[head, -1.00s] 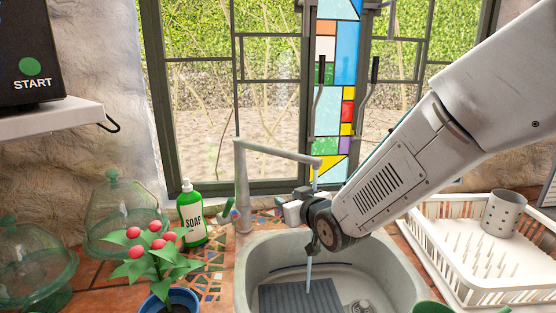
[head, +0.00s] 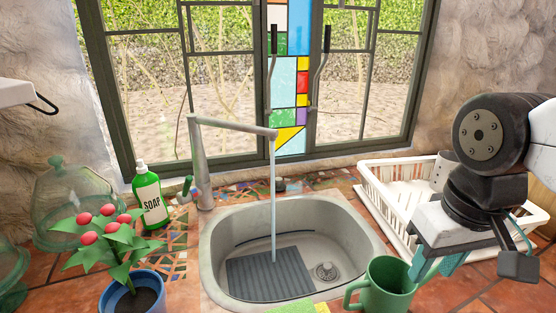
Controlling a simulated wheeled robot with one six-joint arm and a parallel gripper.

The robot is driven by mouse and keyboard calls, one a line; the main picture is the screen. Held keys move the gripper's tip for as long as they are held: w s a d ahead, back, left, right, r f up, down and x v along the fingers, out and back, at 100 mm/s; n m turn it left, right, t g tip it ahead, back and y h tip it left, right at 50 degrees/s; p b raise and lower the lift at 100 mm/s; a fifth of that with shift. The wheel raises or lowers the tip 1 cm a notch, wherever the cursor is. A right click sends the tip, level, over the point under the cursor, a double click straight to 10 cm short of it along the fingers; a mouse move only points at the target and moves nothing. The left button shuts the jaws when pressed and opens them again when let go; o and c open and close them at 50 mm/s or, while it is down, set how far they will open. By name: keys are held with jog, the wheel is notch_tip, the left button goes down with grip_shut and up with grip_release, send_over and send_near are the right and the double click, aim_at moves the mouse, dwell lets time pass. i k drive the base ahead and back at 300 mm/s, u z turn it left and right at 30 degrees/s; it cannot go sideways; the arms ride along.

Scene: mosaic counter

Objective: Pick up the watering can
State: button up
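A green can (head: 387,288) with a side handle, the only thing here that looks like the watering can, stands at the front right edge of the sink. Its bottom is cut off by the picture edge. My gripper (head: 468,270) is to the right of the can and above the counter, with its fingers spread apart and nothing between them. The left finger is close to the can's upper right rim in the picture; I cannot tell whether they touch.
Water runs from the tap (head: 233,127) into the sink (head: 215,257). A white dish rack (head: 385,205) stands behind my gripper. A soap bottle (head: 150,197), a potted plant (head: 133,290) and a glass dome (head: 75,200) are at left. A yellow-green sponge (head: 298,307) lies in front.

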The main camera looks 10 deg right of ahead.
aim_at(387, 286)
jog(key=u, duration=0.05)
jog(key=k, duration=0.9)
jog(key=z, duration=0.3)
jog(key=i, duration=0.4)
jog(key=z, duration=0.05)
